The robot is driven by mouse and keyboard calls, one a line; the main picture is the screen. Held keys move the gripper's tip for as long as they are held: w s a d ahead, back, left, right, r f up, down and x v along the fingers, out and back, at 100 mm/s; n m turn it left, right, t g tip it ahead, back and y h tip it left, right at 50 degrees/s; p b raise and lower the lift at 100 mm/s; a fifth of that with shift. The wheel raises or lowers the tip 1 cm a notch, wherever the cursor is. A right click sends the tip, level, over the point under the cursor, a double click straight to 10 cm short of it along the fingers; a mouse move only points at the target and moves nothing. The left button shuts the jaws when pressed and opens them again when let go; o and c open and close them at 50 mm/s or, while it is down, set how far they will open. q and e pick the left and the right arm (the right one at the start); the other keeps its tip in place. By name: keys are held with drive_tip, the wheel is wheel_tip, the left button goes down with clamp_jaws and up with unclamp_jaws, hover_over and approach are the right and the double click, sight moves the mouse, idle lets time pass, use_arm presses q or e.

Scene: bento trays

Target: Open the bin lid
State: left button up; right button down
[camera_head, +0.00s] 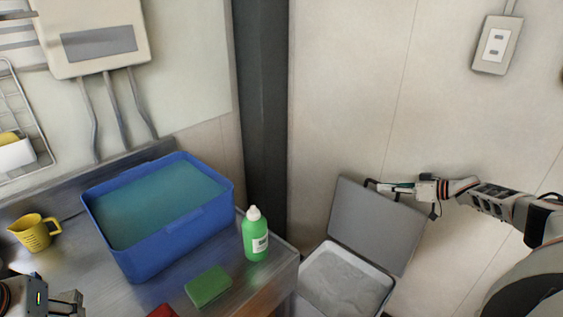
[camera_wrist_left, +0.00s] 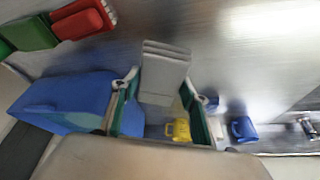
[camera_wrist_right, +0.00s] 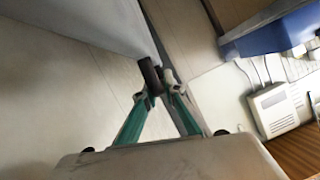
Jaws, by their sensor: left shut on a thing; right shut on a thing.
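The bin (camera_head: 345,284) stands at the lower middle right of the head view, and its pale inside shows. Its grey lid (camera_head: 375,225) is raised and tilted back toward the wall. My right gripper (camera_head: 400,187) is at the lid's upper edge. In the right wrist view its fingertips (camera_wrist_right: 160,82) are shut on a dark handle (camera_wrist_right: 150,72) beside the lid (camera_wrist_right: 75,38). My left gripper (camera_wrist_left: 160,88) is shut on a pale grey ridged thing (camera_wrist_left: 165,68). In the head view, the left gripper is partly cut off at the lower left.
On the metal counter (camera_head: 85,265) are a blue tub (camera_head: 165,240) of liquid, a green bottle (camera_head: 255,235), a green sponge (camera_head: 208,286), a red item (camera_head: 162,311) and a yellow mug (camera_head: 34,232). A blue mug (camera_wrist_left: 242,128) shows in the left wrist view. A dark post (camera_head: 262,110) stands behind.

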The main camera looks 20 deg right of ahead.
drive_tip(key=shift+f, duration=0.1)
idle(0.3)
drive_tip(key=c, duration=2.4)
unclamp_jaws()
drive_tip(key=shift+d, duration=0.1)
drive_tip(key=v, duration=1.2)
